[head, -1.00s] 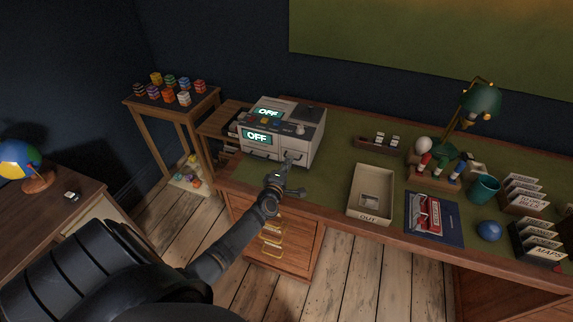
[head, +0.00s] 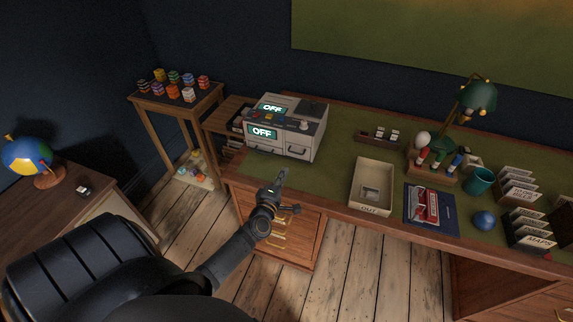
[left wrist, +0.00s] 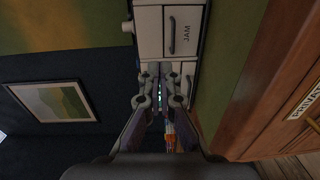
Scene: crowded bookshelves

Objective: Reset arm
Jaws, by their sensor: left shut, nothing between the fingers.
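My left gripper (head: 279,184) is shut and empty in the head view, in front of the desk's near edge, below and in front of a grey machine (head: 285,129) with two lit "OFF" displays. In the left wrist view the gripper's fingers (left wrist: 160,82) are together, pointing toward the machine's front. A drawer marked "JAM" (left wrist: 183,32) shows there beside a round knob. My left arm comes in from the lower left of the head view. My right gripper is not in view.
The desk (head: 330,165) holds an "OUT" tray (head: 372,207), a dark blue folder (head: 443,222), a blue ball (head: 484,220), a teal cup (head: 479,181), a green lamp (head: 478,96) and card boxes. A side table (head: 150,97) with coloured stacks stands at left. A globe (head: 27,156) stands further left.

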